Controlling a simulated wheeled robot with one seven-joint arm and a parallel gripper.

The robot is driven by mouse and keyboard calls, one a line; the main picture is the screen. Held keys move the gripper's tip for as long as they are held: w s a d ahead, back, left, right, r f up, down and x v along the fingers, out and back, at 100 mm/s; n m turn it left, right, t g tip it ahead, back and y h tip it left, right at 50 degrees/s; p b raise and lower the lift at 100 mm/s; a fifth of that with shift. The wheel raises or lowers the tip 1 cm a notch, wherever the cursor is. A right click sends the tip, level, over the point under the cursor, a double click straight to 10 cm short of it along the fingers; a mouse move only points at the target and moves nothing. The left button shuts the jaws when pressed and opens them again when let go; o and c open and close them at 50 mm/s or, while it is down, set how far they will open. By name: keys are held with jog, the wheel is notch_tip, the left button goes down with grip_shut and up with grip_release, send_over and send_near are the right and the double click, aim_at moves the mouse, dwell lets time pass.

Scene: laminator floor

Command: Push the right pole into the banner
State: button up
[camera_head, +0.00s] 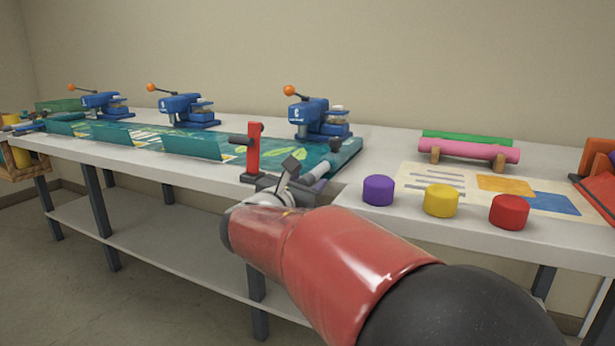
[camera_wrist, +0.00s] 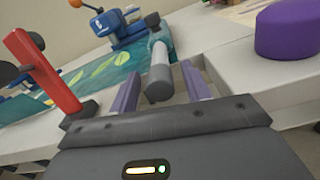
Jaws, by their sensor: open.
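The teal banner (camera_head: 345,153) with leaf prints lies along the table, with a sleeve-like edge at its right end. In the wrist view the banner (camera_wrist: 102,83) runs off to the left. The right pole (camera_head: 323,168) is a grey rod whose near end sticks out of that edge, toward me. In the wrist view the pole (camera_wrist: 159,78) shows its round end between my fingers. My gripper (camera_head: 305,172) is open, with one finger on either side of the pole end in the wrist view (camera_wrist: 160,85). I cannot tell whether it touches the pole. How deep the pole sits is hidden.
A red upright clamp (camera_head: 254,150) stands close left of my gripper. Several blue presses (camera_head: 318,120) with orange knobs line the banner's back. Purple (camera_head: 378,190), yellow (camera_head: 441,200) and red (camera_head: 509,211) cylinders stand at right. A pink roll (camera_head: 475,150) lies behind them.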

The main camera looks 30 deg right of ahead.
jog(key=shift+x, duration=1.45)
grip_shut()
